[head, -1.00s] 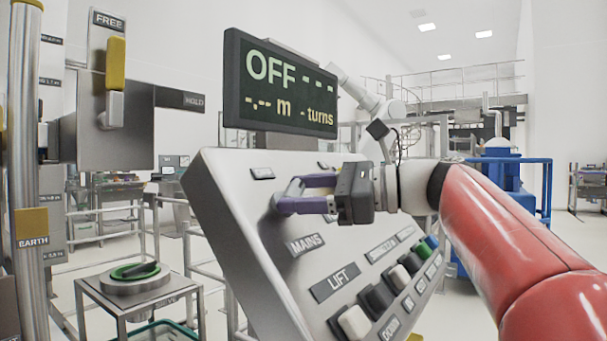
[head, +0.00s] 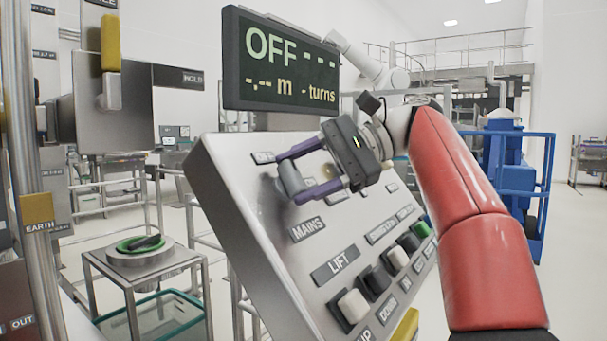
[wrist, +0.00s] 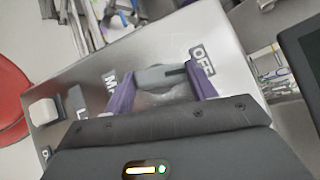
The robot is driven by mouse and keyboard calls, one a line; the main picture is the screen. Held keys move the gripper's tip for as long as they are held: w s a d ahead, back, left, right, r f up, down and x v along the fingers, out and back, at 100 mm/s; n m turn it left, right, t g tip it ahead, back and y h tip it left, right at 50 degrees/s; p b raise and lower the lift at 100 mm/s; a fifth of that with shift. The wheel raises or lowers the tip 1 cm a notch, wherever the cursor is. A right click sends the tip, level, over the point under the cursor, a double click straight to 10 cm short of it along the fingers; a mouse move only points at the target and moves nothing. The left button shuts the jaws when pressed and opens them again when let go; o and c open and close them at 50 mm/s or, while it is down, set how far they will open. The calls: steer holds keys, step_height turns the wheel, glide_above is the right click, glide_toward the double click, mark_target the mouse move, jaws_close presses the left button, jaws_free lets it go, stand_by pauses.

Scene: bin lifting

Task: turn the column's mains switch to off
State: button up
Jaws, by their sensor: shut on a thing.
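The mains switch (head: 290,179) is a grey knob on the sloping metal panel (head: 217,163), above the MAINS label (head: 308,229). My gripper (head: 291,177), with purple fingers, is shut on the knob, one finger on each side. In the wrist view the knob (wrist: 160,76) lies between the fingers, and its dark pointer mark faces the OFF label (wrist: 201,60). The display (head: 282,62) above the panel reads OFF, with dashes for metres and turns. The fingers partly hide the knob's sides.
Several push buttons, including a white one (head: 352,304) and a green one (head: 422,229), line the panel's lower right below my arm. A blue machine (head: 503,170) stands behind at right.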

steer(key=shift+n+h, duration=0.3)
steer(key=shift+n, duration=0.3)
steer(key=o, duration=1)
steer(key=shift+r, duration=0.1)
